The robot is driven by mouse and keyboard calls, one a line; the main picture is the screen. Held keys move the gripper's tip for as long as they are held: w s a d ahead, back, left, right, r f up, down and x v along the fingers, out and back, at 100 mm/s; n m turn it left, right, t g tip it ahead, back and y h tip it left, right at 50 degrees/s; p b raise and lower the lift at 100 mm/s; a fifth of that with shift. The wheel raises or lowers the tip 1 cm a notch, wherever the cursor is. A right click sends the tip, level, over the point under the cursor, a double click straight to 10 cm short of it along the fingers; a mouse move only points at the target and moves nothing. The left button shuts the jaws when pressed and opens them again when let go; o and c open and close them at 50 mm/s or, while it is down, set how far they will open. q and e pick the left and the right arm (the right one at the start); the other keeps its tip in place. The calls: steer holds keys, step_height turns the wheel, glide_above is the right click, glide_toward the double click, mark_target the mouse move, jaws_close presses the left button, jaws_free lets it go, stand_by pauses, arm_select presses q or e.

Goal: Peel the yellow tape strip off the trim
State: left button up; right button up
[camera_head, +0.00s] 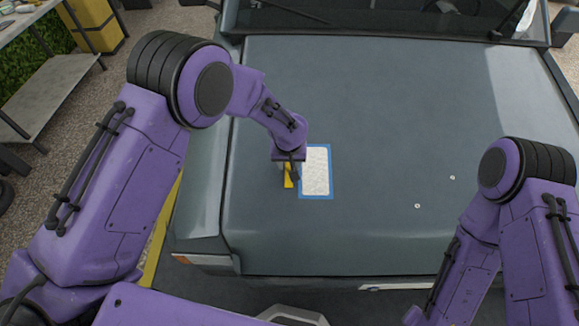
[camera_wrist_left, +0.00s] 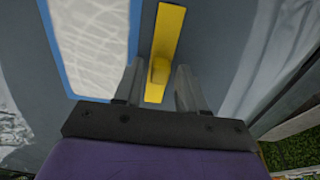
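The yellow tape strip (camera_head: 288,180) lies on the dark grey-green hood, just left of a white patch (camera_head: 316,170) with a blue border. In the left wrist view the strip (camera_wrist_left: 168,35) runs lengthwise between my fingers, with a small raised yellow tab (camera_wrist_left: 159,71) on it. My left gripper (camera_wrist_left: 160,80) is open, one finger on each side of the strip and tab, with visible gaps. In the head view my left gripper (camera_head: 290,176) points down at the strip and hides part of it. My right arm is at the lower right; its gripper is out of view.
The hood (camera_head: 380,100) is broad and mostly clear, with two small pale spots (camera_head: 417,206) at the right. The windshield (camera_head: 370,15) is at the back. A grey bench (camera_head: 45,95) and yellow boxes (camera_head: 95,25) stand at the far left.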

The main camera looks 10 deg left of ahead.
arm_select(q)
jaws_close()
steer(key=shift+r+p, duration=0.7)
steer(key=shift+r, duration=0.05)
steer(key=shift+w+p+v, duration=0.25)
steer(key=shift+p+v, duration=0.75)
steer(key=shift+v, duration=0.1)
steer(key=shift+w+p+v, duration=0.2)
steer(key=shift+p+v, duration=0.8)
steer(key=shift+v, duration=0.15)
steer(key=shift+a+r, duration=0.1)
